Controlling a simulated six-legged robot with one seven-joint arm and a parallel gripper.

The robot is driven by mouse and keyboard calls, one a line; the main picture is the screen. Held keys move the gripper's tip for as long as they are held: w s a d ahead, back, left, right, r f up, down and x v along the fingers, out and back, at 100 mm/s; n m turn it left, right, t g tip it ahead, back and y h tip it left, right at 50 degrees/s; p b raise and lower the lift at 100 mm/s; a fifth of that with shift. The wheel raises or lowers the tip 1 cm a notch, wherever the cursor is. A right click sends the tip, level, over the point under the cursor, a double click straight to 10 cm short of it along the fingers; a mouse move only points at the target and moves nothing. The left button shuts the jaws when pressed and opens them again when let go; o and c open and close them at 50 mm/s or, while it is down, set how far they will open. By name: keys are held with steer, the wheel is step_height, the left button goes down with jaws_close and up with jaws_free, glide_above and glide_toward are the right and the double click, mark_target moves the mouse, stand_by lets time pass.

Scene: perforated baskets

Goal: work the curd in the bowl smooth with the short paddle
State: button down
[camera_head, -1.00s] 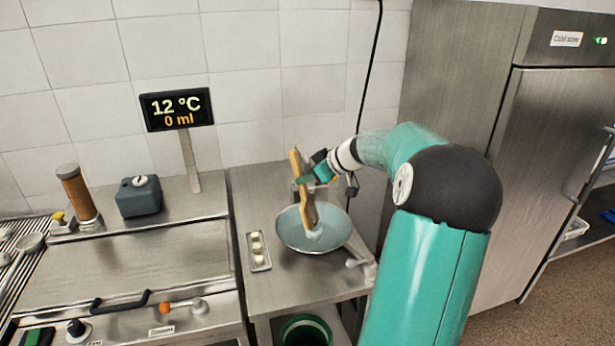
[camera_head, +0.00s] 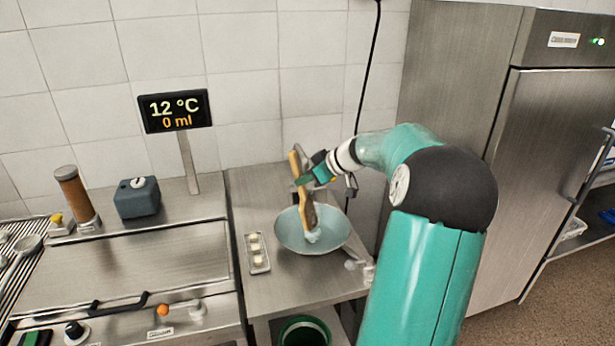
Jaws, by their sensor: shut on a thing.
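A wide shallow metal bowl (camera_head: 287,236) stands on the steel side table. A small pale bluish mass of curd (camera_head: 313,236) lies in it, right of the middle. My gripper (camera_head: 307,180) is shut on the handle of a wooden paddle (camera_head: 304,198). The paddle is steep and slightly tilted, its upper end above the gripper and its lower end down in the bowl at the curd. The paddle's tip is hidden by the curd or too small to make out. My arm comes in from the right.
A narrow tray (camera_head: 258,258) with a few pale pieces lies left of the bowl. A steel cabinet (camera_head: 545,150) is at right. A green bucket (camera_head: 304,331) sits below the table.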

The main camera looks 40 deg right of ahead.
steer(key=shift+s+a, duration=0.1)
steer(key=shift+a, duration=0.1)
steer(key=shift+w+d+f, duration=0.1)
steer(key=shift+w+d, duration=0.2)
steer(key=shift+d, duration=0.55)
stand_by(1.0)
steer(key=shift+s+a, duration=0.3)
steer(key=shift+a, duration=0.55)
